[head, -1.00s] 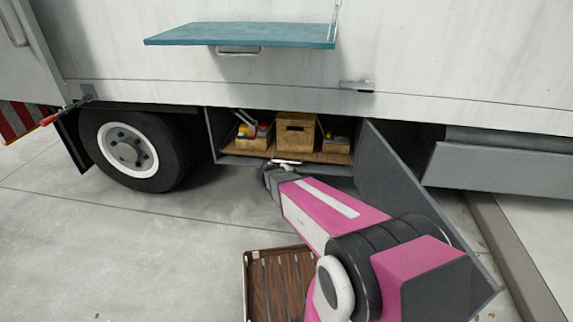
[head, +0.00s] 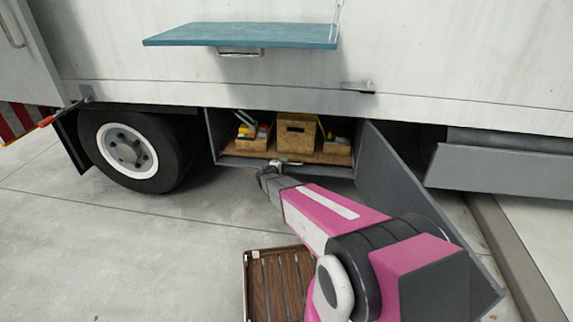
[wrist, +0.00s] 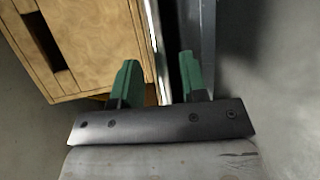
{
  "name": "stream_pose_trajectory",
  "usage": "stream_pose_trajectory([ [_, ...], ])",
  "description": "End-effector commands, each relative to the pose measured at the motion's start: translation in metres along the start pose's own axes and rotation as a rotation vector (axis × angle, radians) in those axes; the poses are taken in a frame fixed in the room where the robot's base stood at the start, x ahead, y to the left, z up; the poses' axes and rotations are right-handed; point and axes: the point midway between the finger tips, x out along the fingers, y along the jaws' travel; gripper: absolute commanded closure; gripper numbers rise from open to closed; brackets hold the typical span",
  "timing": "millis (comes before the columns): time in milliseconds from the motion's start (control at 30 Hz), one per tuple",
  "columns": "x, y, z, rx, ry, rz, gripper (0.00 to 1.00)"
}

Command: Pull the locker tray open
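The locker tray (head: 325,157) is a wooden board in the low compartment under the truck body, carrying boxes. Its front edge is near the compartment opening. My gripper (head: 283,162) is at the middle of that front edge in the head view. In the wrist view my gripper (wrist: 160,78) has its two green fingers apart. A handle on the tray cannot be made out.
The tray holds a cardboard box (head: 296,133) and smaller boxes with coloured items (head: 252,135). An open grey door (head: 405,180) stands right of the compartment, beside my arm. A wheel (head: 128,150) is at left. A brown slatted crate (head: 275,285) lies on the floor in front.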

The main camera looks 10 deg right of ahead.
Motion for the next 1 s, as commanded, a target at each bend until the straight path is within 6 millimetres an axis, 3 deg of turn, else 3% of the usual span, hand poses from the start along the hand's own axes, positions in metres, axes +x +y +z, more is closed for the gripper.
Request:
stream_pose_trajectory([
  [200, 0.025, -0.001, 0.000, 0.000, 0.000, -0.001, 0.60],
  [600, 0.030, 0.000, 0.000, 0.000, 0.000, 0.000, 0.60],
  [733, 0.030, 0.000, 0.000, 0.000, 0.000, 0.000, 1.00],
  [1000, 0.029, 0.000, 0.000, 0.000, 0.000, -0.001, 1.00],
])
